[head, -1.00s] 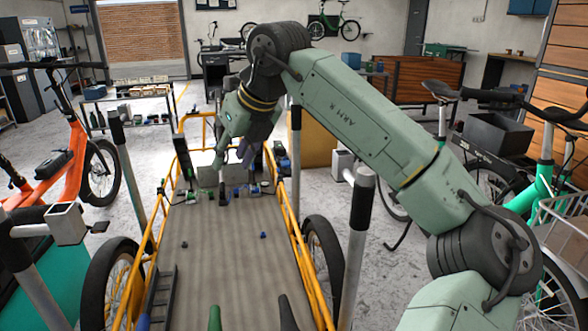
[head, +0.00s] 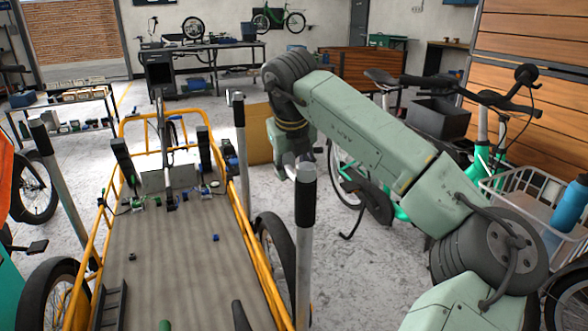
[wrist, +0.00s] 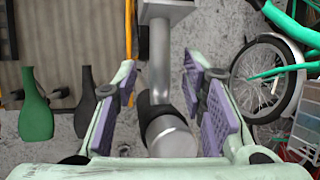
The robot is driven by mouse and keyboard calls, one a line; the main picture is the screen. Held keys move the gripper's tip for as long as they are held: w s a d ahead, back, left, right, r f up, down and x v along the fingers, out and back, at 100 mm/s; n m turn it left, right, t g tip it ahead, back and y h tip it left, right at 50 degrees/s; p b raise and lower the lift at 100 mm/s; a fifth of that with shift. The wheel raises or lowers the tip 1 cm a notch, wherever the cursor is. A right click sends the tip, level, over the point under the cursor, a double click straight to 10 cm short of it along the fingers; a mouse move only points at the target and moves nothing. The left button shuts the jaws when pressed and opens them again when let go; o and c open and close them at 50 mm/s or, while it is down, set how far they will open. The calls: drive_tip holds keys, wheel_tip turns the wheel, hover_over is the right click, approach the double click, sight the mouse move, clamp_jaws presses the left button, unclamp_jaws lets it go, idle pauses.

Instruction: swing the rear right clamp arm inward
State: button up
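The near right clamp arm, which I take as the rear right one, is a grey metal post (head: 304,262) with a black grip near its top, beside the cargo bed's right rail. In the wrist view the clamp arm (wrist: 160,60) runs between my fingers, with its black grip and round metal end close to the palm. My gripper (wrist: 161,80) is open, its purple-padded fingers on either side of the post with gaps showing. In the head view its fingers are mostly hidden behind the top of the post. The cargo bed (head: 165,265) lies left of the post.
A second right post (head: 240,155) stands farther along the yellow rail (head: 249,245). A left post (head: 66,190) stands across the bed. Green bikes and a white basket (head: 520,210) are to the right. Green (wrist: 37,108) and black (wrist: 86,103) handles show beside the wrist.

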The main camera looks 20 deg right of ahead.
drive_tip(key=shift+x, duration=0.85)
drive_tip(key=shift+c, duration=0.4)
clamp_jaws()
